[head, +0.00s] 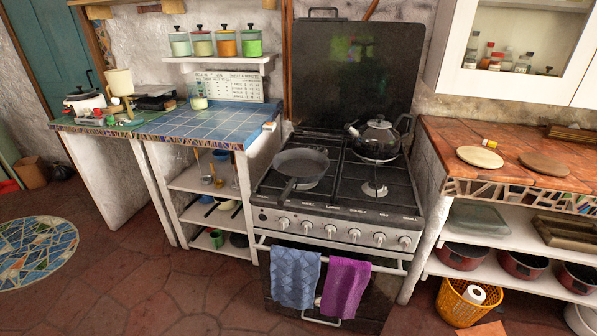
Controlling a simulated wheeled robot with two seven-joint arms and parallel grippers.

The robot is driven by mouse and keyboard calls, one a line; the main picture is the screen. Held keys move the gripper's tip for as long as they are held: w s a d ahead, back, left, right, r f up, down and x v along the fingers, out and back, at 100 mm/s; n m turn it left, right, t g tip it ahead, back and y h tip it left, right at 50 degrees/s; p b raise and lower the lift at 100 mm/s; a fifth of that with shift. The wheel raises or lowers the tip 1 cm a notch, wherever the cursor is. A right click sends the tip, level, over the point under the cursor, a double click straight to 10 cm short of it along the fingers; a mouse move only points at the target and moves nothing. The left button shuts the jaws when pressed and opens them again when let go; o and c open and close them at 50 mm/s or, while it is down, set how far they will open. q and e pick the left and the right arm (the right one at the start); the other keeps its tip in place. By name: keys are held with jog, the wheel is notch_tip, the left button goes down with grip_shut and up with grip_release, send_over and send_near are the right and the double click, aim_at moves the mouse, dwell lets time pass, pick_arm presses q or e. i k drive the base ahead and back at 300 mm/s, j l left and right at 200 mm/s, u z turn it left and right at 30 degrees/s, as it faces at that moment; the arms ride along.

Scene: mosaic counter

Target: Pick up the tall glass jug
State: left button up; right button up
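A clear glass vessel (198,98), pale greenish low down, stands upright at the back of the blue tiled counter (225,118), below the wall shelf. It may be the tall glass jug, but it is too small to be sure. Other glassware (181,156) stands dimly on the upper shelf under that counter, its shape hard to make out. Neither of my grippers is in view, and nothing touches the glass vessel.
The stove (340,195) carries a frying pan (300,163) and a black kettle (377,137). Lidded jars (226,43) line the wall shelf. Small appliances (118,83) crowd the counter's left end. The counter's front middle is clear. Two towels (295,277) hang from the oven rail.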

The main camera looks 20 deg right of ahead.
aim_at(197, 90)
jog(key=z, duration=0.7)
jog(key=i+j+z, duration=0.35)
jog(key=j+z, duration=0.2)
jog(key=i+j+z, duration=0.1)
jog(key=j+z, duration=0.15)
jog(key=i+j+z, duration=0.1)
jog(key=j+z, duration=0.2)
jog(key=j, duration=0.2)
jog(key=j+z, duration=0.25)
jog(key=i+j, duration=0.05)
jog(key=j, duration=0.1)
